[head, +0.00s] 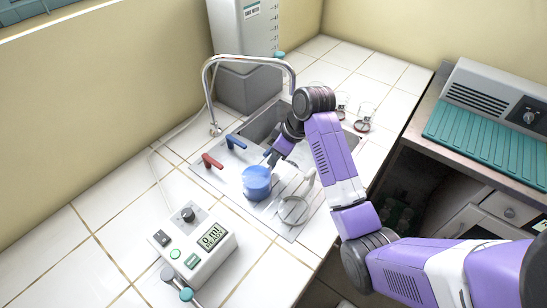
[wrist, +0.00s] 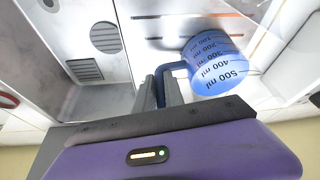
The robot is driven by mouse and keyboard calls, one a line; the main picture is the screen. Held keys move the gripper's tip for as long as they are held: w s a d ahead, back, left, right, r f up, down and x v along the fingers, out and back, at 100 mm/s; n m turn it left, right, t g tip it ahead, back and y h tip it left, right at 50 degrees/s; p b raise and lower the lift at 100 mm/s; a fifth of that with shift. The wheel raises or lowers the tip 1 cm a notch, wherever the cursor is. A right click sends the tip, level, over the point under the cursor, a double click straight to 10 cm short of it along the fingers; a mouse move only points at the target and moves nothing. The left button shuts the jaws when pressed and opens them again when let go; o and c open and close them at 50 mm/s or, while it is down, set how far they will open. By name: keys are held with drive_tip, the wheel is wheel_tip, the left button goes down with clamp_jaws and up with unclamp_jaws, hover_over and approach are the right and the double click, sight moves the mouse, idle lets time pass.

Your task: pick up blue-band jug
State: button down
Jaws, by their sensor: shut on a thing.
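The blue-band jug (head: 257,183) is over the drainboard beside the sink, its body blue in the head view. In the wrist view the jug (wrist: 213,62) shows dark ml markings and a blue handle (wrist: 168,72). My gripper (head: 271,158) reaches in from the right, just behind the jug. Its fingers (wrist: 160,94) are shut on the handle. I cannot tell whether the jug touches the drainboard. A second, clear jug (head: 293,209) with a pale handle stands close to its right.
A curved faucet (head: 248,60) arches over the sink (head: 262,126), with a red lever (head: 212,161) and a blue lever (head: 236,142) nearby. A dosing device (head: 200,248) with a display stands at front left. Glassware (head: 364,117) stands behind my arm.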

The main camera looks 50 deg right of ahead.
drive_tip(key=shift+r, duration=0.55)
wheel_tip(320, 180, up, 7)
drive_tip(key=shift+w+d, duration=0.1)
drive_tip(key=shift+d, duration=0.05)
wheel_tip(320, 180, up, 12)
drive_tip(key=p, duration=0.7)
drive_tip(key=shift+f, duration=0.25)
drive_tip(key=shift+r, duration=0.1)
